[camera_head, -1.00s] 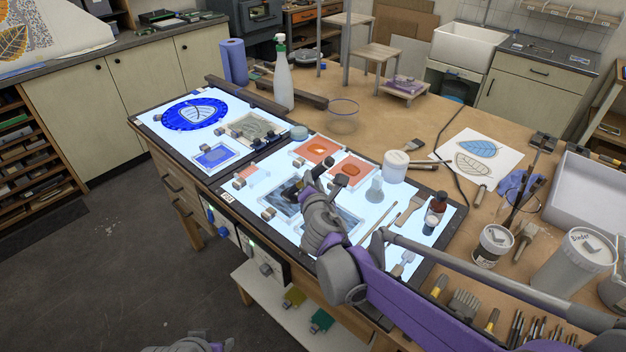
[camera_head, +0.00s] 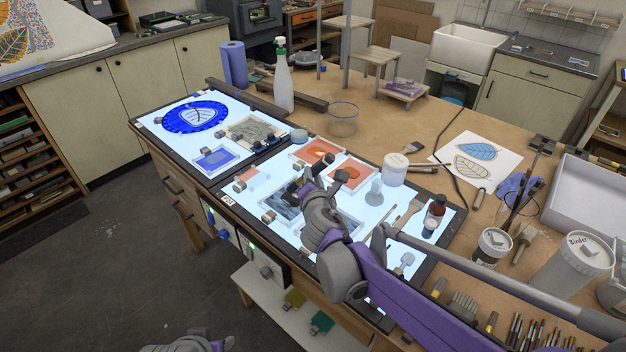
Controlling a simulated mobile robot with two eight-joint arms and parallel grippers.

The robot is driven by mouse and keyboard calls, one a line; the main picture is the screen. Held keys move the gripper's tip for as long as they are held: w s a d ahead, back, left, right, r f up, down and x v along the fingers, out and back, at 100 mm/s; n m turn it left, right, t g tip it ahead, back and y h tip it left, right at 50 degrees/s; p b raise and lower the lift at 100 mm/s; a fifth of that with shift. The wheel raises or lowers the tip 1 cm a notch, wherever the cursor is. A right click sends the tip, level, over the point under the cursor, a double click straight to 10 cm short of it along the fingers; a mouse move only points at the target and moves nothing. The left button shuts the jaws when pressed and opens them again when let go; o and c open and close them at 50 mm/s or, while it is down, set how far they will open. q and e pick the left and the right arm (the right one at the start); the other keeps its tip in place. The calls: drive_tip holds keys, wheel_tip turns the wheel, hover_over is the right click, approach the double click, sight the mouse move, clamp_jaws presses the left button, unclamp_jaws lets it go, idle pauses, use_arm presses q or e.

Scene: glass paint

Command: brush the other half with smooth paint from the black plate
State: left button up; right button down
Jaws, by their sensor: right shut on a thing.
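The black plate (camera_head: 284,210), a glass plate with dark paint, lies on the lit panel. It is partly hidden by my right gripper. A second plate (camera_head: 352,226) lies to its right, largely covered by my arm. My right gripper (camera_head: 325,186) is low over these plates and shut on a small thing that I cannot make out. Whether it touches the paint is unclear. A round blue-painted glass (camera_head: 180,120) with a pale leaf lies on the left panel. A grey part of my left arm (camera_head: 185,344) shows at the bottom edge; its jaws cannot be made out.
Orange paint plates (camera_head: 316,150) lie behind my right gripper, and a blue one (camera_head: 213,157) lies left. A spray bottle (camera_head: 283,80) stands behind.

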drive_tip(key=shift+s+r, duration=0.1)
use_arm(q)
drive_tip(key=shift+w+r+p, duration=0.25)
drive_tip(key=shift+r+p, duration=0.1)
drive_tip(key=shift+r, duration=0.15)
drive_tip(key=shift+w+r+p, duration=0.25)
drive_tip(key=shift+r+p, duration=0.05)
drive_tip(key=shift+r, duration=0.15)
use_arm(e)
wheel_tip(320, 180, up, 4)
drive_tip(key=shift+f, duration=0.1)
use_arm(q)
drive_tip(key=shift+s, duration=0.1)
use_arm(e)
drive_tip(key=shift+a, duration=0.1)
